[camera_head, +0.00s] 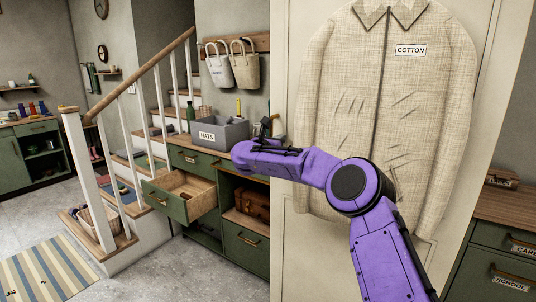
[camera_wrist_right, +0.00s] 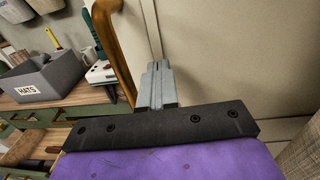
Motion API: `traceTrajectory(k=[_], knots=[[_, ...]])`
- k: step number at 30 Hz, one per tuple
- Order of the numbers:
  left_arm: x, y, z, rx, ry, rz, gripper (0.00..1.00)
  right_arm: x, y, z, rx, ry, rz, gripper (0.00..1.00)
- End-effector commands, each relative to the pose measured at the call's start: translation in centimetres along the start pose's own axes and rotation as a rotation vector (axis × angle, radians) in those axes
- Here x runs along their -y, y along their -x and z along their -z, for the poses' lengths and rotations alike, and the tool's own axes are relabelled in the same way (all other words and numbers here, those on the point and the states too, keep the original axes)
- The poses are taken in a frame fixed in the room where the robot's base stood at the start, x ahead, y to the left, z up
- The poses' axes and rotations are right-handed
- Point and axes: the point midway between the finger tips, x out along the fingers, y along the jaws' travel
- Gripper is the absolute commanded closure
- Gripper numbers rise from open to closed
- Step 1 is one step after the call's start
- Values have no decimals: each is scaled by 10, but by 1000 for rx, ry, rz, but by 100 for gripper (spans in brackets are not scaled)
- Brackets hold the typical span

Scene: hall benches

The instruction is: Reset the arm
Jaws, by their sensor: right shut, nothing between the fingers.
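My right arm (camera_head: 355,187) is purple and comes in from the bottom right in the head view. It bends at a black joint and reaches left to the wooden-topped green bench. Its hand end is near the grey bin marked HATS (camera_head: 220,135). In the right wrist view my right gripper (camera_wrist_right: 158,70) has its grey fingers together with nothing between them. They point toward the pale panel, beside a curved orange-brown handle (camera_wrist_right: 112,45). In the head view the fingertips are hard to make out. My left gripper is not in view.
A pale jacket labelled COTTON (camera_head: 410,100) hangs on a panel behind my right arm. The bench has an open drawer (camera_head: 180,195) at its left. A white and dark green item (camera_wrist_right: 100,68) stands near the fingers. Stairs rise behind; a striped rug (camera_head: 48,272) lies at lower left.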

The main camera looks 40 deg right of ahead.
Motion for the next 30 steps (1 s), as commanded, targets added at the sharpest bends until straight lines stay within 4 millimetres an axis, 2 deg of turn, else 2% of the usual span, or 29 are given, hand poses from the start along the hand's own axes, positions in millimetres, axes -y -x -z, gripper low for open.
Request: traceTrajectory(k=[1,6,10,15,24,26,28,29,30], knots=[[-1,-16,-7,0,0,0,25,-11,21,9,1,3,-17,100],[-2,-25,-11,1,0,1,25,-18,74,6,-3,5,-23,100],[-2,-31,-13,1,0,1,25,-19,102,6,-4,6,-20,100],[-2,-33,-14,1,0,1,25,-18,120,5,-6,6,-17,100],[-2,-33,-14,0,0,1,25,-18,122,5,-7,29,-15,100],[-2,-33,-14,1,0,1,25,-20,122,4,0,101,-30,100],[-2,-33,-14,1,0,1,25,-32,129,8,41,299,-90,100],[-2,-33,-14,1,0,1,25,-40,136,18,73,436,-135,100],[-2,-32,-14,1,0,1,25,-53,152,39,137,657,-208,100]])
